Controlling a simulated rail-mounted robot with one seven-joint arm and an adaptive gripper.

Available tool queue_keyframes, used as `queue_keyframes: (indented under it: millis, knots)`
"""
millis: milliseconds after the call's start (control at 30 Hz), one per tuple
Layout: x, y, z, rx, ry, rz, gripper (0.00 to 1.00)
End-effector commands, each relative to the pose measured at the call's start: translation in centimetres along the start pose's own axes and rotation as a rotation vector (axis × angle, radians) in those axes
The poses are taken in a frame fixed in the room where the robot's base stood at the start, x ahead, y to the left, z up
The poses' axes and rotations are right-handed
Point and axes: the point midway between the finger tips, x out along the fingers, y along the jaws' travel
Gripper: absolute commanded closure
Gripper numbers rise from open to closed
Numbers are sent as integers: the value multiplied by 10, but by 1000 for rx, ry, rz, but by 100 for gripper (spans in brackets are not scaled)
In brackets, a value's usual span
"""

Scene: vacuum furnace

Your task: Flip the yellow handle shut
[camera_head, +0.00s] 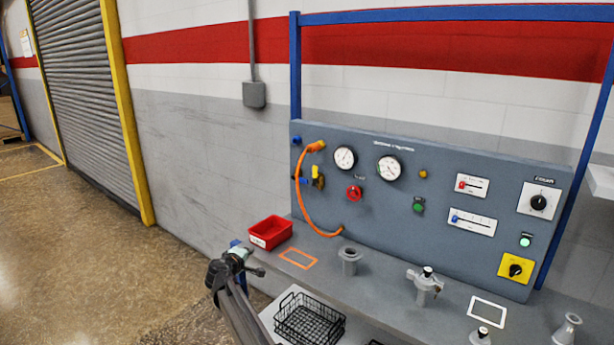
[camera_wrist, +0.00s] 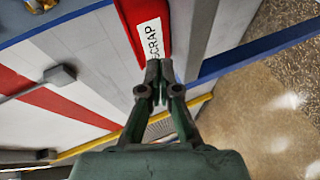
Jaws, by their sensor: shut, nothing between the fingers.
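A small yellow handle (camera_head: 315,172) sits on a brass-coloured valve (camera_head: 319,183) at the left part of the grey panel, below the top end of an orange hose. The handle appears to stand roughly upright; its exact angle is too small to tell. My gripper (camera_wrist: 159,82) is shut and empty in the wrist view, its fingertips close to the red scrap bin. In the head view my arm's end is at the lower left, in front of the bench's left end, well below and left of the handle. The handle does not show in the wrist view.
The red bin (camera_head: 270,232) stands on the bench's left end. The orange hose (camera_head: 304,200) loops beside the valve. A red knob (camera_head: 354,192) and gauges (camera_head: 389,168) are to its right. A flanged fitting (camera_head: 349,260) stands on the bench; a wire basket (camera_head: 309,318) is below.

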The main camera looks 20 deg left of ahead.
Motion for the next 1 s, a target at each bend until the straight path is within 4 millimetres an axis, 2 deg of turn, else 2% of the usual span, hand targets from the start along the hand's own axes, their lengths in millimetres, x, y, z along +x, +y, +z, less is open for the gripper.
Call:
queue_keyframes:
  millis: [33,167,200,300,400,500,600,700,1000]
  knots:
    - [3,35,-18,-18,18,43,100]
    - [2,117,-49,-76,52,154,100]
    - [13,138,-33,-89,36,176,100]
    - [34,186,-3,-120,9,223,100]
    - [50,225,21,-148,-15,262,100]
    - [60,254,39,-170,-31,291,100]
    - [66,270,50,-185,-42,307,100]
    - [68,276,55,-192,-48,314,100]
    - [69,276,56,-192,-48,314,100]
